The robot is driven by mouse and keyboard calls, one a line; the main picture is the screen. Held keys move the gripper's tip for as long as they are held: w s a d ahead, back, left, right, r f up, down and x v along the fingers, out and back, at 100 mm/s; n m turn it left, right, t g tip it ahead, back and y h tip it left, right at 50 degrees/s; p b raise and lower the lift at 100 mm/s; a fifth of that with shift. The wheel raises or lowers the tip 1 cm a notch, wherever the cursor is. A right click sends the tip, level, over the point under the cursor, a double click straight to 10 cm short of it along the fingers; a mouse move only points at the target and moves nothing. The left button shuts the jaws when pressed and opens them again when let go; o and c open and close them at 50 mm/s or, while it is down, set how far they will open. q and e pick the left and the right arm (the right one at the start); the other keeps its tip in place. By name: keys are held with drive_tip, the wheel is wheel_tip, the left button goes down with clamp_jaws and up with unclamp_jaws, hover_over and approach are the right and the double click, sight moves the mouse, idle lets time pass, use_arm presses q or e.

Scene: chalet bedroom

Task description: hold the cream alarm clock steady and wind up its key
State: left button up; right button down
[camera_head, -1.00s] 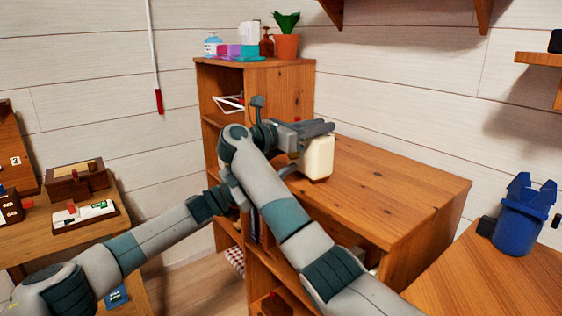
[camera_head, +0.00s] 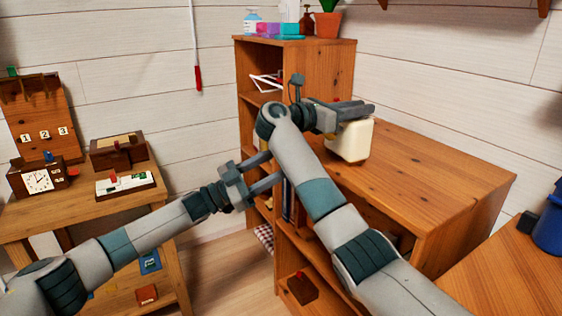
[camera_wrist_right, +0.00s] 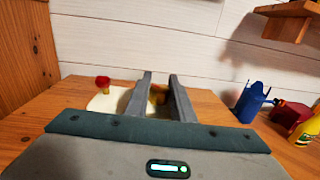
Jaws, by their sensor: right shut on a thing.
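The cream alarm clock (camera_head: 350,142) stands on the wooden cabinet top (camera_head: 430,170), near its back left edge. My right gripper (camera_head: 358,108) lies across the clock's upper part. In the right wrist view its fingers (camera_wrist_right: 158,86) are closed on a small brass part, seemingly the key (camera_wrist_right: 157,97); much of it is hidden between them. The cream body (camera_wrist_right: 104,103) and a red knob (camera_wrist_right: 103,81) show left of the fingers. My left gripper (camera_head: 270,168) is open and empty, left of the clock and apart from it, by my right forearm.
A tall shelf (camera_head: 255,66) with a plant pot (camera_head: 327,24) and bottles stands behind. A side table (camera_head: 85,220) at left carries a clock-faced box (camera_head: 40,181) and other boxes. A blue container (camera_head: 549,232) is at right. The cabinet top right of the clock is clear.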

drive_tip(key=c, duration=1.4)
unclamp_jaws()
drive_tip(key=shift+c, duration=0.2)
drive_tip(key=shift+a, duration=0.15)
drive_tip(key=v, duration=1.1)
drive_tip(key=shift+s+a, duration=0.15)
drive_tip(key=shift+a, duration=0.25)
